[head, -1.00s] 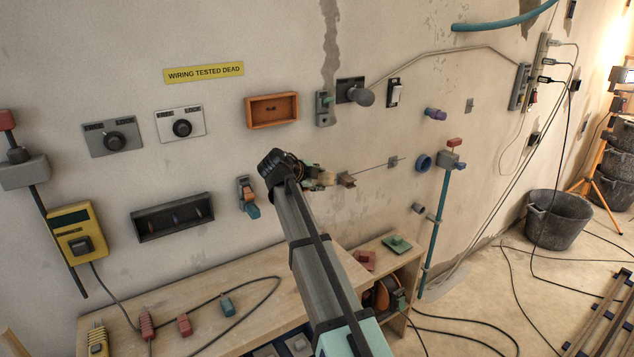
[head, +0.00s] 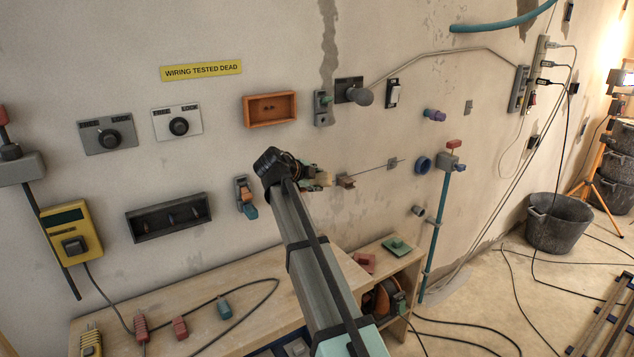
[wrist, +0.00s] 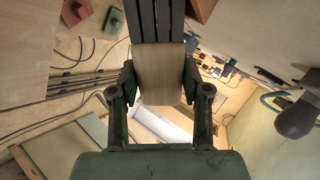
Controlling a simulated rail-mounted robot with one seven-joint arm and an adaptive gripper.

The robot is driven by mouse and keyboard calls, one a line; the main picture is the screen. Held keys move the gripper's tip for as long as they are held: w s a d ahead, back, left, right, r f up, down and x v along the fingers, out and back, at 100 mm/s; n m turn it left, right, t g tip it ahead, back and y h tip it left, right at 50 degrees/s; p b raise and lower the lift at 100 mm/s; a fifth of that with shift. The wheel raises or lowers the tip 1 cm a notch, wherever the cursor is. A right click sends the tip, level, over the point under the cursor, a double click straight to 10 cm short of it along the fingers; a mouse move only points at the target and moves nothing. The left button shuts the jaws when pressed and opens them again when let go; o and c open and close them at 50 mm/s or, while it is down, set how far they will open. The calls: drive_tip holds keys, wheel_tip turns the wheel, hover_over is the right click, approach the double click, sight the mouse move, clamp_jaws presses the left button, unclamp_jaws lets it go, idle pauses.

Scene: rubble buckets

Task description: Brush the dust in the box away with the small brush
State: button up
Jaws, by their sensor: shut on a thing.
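My gripper (head: 314,175) is in front of the wall, right of the picture's middle line of my arm. In the wrist view my gripper (wrist: 160,88) is shut on the small brush (wrist: 162,72), whose tan part sits between the fingers, with a dark, grooved part reaching beyond. In the head view only a little of the brush (head: 325,178) shows at the fingertips. An open orange box (head: 270,108) is on the wall, above and left of my gripper and apart from it. Dust inside it is too small to tell.
A dark open wall box (head: 168,217) holds several small parts. A grey knob (head: 360,96) sticks out above. A wooden bench (head: 250,300) stands below; a bucket (head: 556,222) is at right.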

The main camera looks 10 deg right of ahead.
drive_tip(key=shift+s+a, duration=0.2)
drive_tip(key=shift+a, duration=0.35)
drive_tip(key=shift+s, duration=0.1)
drive_tip(key=shift+s+d+b, duration=0.35)
drive_tip(key=shift+s, duration=0.55)
drive_tip(key=shift+s+d+b, duration=0.35)
drive_tip(key=shift+s, duration=0.6)
drive_tip(key=shift+s+d+b, duration=0.35)
drive_tip(key=shift+s, duration=0.55)
drive_tip(key=s, duration=0.1)
drive_tip(key=s+d+b, duration=0.1)
drive_tip(key=shift+s, duration=0.4)
